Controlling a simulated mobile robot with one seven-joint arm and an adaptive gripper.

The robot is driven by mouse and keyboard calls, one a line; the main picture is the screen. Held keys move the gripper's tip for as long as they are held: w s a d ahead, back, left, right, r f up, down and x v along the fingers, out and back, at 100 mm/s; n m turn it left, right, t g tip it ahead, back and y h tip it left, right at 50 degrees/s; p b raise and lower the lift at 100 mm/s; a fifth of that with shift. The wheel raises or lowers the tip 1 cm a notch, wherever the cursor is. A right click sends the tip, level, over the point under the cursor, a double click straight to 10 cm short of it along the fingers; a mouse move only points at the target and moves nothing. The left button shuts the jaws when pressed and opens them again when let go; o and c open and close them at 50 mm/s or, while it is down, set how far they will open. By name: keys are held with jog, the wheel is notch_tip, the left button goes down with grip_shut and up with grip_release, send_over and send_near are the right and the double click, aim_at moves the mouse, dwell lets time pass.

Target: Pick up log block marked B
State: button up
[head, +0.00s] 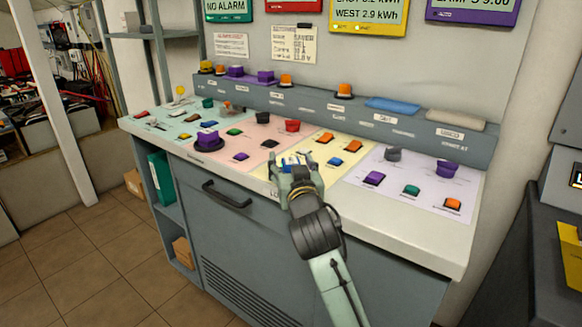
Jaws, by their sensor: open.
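My gripper (296,163) is open over the front of the yellow panel (335,135) on the console. A small blue thing (289,159) shows at its fingertips, partly hidden; I cannot tell whether the fingers touch it. No letter B can be read on any block, so I cannot tell which one is the log block marked B. A label by the console's front edge beside my gripper is partly hidden and too small to read fully.
The sloped console carries several coloured buttons and knobs, such as a purple knob (208,140) and an orange button (354,146). A raised back ledge (300,105) holds lamps, a blue pad (392,105) and a grey pad (455,119). A drawer handle (226,196) juts out in front.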

jog(key=shift+c, duration=0.4)
jog(key=c, duration=1.3)
